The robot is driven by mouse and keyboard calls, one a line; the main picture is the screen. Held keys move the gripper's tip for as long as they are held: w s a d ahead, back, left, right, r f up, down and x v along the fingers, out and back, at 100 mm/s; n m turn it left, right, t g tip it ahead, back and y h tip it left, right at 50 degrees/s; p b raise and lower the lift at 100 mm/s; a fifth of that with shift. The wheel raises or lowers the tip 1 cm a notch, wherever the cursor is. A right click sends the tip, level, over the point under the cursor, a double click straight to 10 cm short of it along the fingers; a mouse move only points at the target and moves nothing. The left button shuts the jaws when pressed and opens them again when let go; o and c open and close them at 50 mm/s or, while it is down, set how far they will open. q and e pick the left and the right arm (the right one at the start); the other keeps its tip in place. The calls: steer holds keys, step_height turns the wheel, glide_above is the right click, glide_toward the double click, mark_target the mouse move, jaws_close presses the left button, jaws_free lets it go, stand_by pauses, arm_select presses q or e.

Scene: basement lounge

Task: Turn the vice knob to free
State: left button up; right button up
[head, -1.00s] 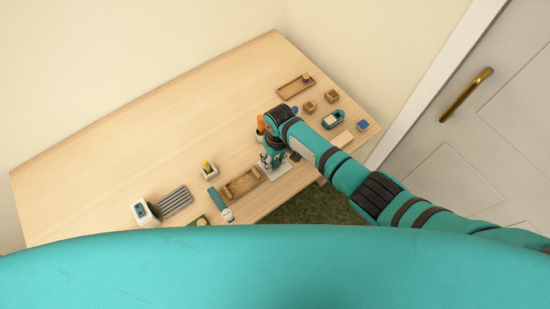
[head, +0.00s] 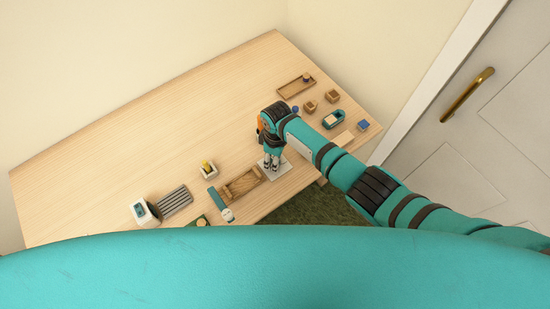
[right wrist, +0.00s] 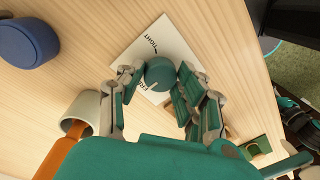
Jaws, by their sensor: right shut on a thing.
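The vice knob (right wrist: 160,74) is a round teal knob on a white plate (right wrist: 178,45) in the right wrist view. The plate reads TIGHT on its upper side and FREE, partly covered, at lower left. A short white mark on the knob's lower edge points down-left, close to the FREE lettering. In the head view my right gripper (head: 271,165) points down over the white plate (head: 284,171) and hides the knob. My left gripper is not in view.
An orange-handled item (right wrist: 62,155) in a pale cup (right wrist: 80,112) stands close to the gripper, and a blue round piece (right wrist: 28,43) lies at upper left. A wooden tray (head: 228,187) is left of the plate. The table's far left is clear.

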stand_by(0.5)
steer(key=o, duration=1.1)
steer(key=shift+o, duration=0.2)
step_height(320, 180, up, 12)
steer(key=shift+w+d, duration=0.15)
steer(key=shift+w, duration=0.2)
